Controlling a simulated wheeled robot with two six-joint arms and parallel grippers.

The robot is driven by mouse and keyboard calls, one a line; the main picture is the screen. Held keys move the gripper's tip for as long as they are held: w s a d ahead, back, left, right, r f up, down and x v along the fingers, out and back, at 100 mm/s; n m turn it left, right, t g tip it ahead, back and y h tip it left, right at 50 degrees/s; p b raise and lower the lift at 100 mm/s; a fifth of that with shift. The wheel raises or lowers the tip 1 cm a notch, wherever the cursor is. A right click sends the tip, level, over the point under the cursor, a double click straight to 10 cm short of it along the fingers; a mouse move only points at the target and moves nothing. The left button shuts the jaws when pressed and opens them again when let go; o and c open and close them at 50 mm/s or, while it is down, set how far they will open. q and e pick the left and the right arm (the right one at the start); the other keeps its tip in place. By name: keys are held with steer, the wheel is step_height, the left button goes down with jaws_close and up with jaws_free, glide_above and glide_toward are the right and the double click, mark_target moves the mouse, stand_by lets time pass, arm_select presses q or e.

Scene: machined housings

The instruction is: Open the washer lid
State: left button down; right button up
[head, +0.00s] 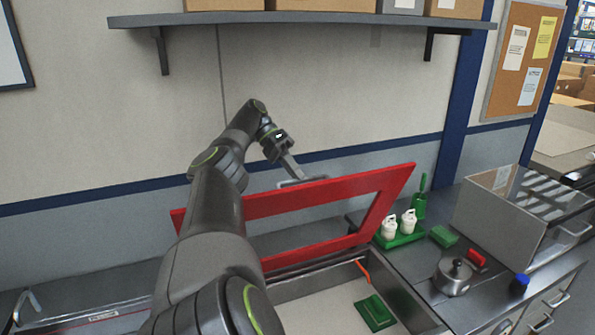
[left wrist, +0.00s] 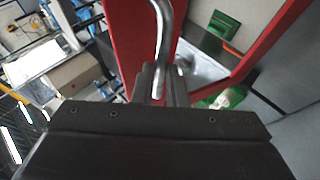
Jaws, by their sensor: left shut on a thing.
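The washer lid (head: 330,199) is a red frame with an open window in its middle. It stands raised and tilted over the open washer basin (head: 335,282). A metal bar handle (head: 305,182) is on its upper edge. My left gripper (head: 291,172) is at this handle and shut on it. In the left wrist view the handle (left wrist: 161,35) runs between the two fingers (left wrist: 161,85), with the red lid (left wrist: 125,35) behind it. My arm hides the left part of the lid. My right gripper is not in view.
Inside the basin lies a green block (head: 375,313). On the counter to the right are a green tray (head: 400,238) with white bottles, a green brush (head: 419,203), a metal pot (head: 454,278) and a grey bin (head: 500,220). A shelf (head: 300,18) hangs above.

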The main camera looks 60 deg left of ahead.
arm_select(q)
steer(key=shift+s+a+f, duration=0.1)
steer(key=shift+f, duration=0.55)
steer(key=c, duration=1.7)
jaws_free()
steer(key=shift+a+f, duration=0.1)
steer(key=shift+o, duration=1.1)
steer(key=shift+a+f, duration=0.15)
steer(key=shift+a, duration=0.2)
steer(key=shift+a+f, duration=0.15)
steer(key=shift+a, duration=0.25)
steer(key=shift+d+r, duration=0.15)
steer(key=shift+r, duration=0.05)
steer(key=shift+w, duration=0.2)
steer(key=shift+r, duration=0.1)
